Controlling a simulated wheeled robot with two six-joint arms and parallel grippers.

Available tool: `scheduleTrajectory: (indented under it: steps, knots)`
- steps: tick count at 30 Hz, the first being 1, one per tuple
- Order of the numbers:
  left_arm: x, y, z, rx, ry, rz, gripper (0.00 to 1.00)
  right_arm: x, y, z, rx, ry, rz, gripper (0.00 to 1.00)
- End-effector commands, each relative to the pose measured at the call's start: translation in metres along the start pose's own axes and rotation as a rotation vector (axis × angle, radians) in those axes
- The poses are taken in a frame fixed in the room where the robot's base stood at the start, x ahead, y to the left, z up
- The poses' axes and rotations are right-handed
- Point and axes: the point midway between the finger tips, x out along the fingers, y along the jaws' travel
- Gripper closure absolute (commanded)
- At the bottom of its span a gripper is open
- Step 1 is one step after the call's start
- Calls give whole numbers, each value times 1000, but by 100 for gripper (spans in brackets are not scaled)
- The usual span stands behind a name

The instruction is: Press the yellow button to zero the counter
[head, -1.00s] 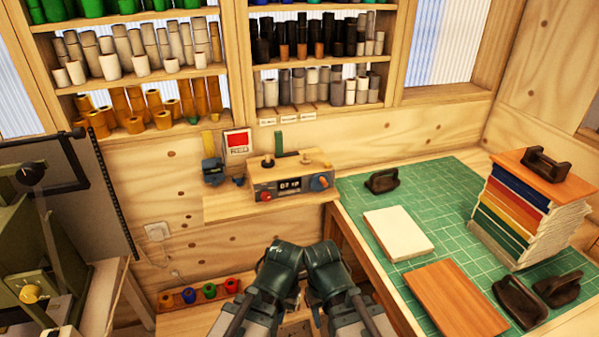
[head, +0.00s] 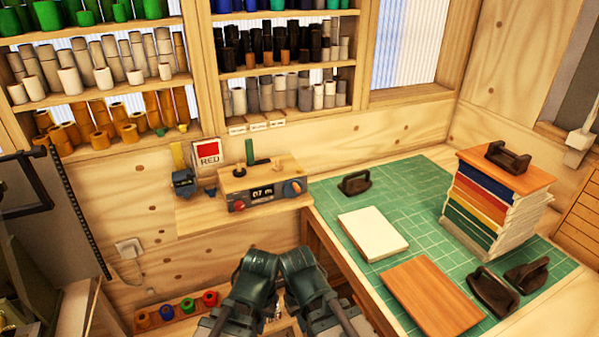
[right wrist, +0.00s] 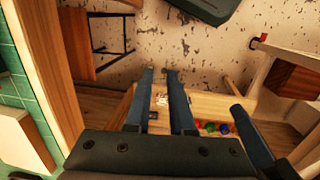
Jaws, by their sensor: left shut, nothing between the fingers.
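The counter (head: 264,190) is a wooden box with a dark front on a wall shelf. Its display seems to read "07 m". A red button sits at the front left and a blue-orange knob (head: 292,188) at the right. On top are a dark knob (head: 239,171) and a pale yellowish knob (head: 279,165), possibly the yellow button. My left gripper (head: 272,308) is low at the bottom centre, mostly hidden, shut and empty, well below the counter. My right gripper (right wrist: 161,72) shows in the right wrist view, with a narrow empty gap between its fingers.
Roll shelves (head: 150,85) rise behind.

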Motion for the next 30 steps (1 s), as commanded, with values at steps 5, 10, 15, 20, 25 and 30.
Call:
scheduleTrajectory:
  steps: [5,10,15,20,25,30]
  knots:
    - [0,0,0,0,0,0,100,0,0,0,0,0,0,100]
    - [0,0,0,0,0,0,100,0,0,0,0,0,0,100]
    - [0,0,0,0,0,0,100,0,0,0,0,0,0,100]
    - [0,0,0,0,0,0,100,0,0,0,0,0,0,100]
    - [0,0,0,0,0,0,100,0,0,0,0,0,0,100]
    - [0,0,0,0,0,0,100,0,0,0,0,0,0,100]
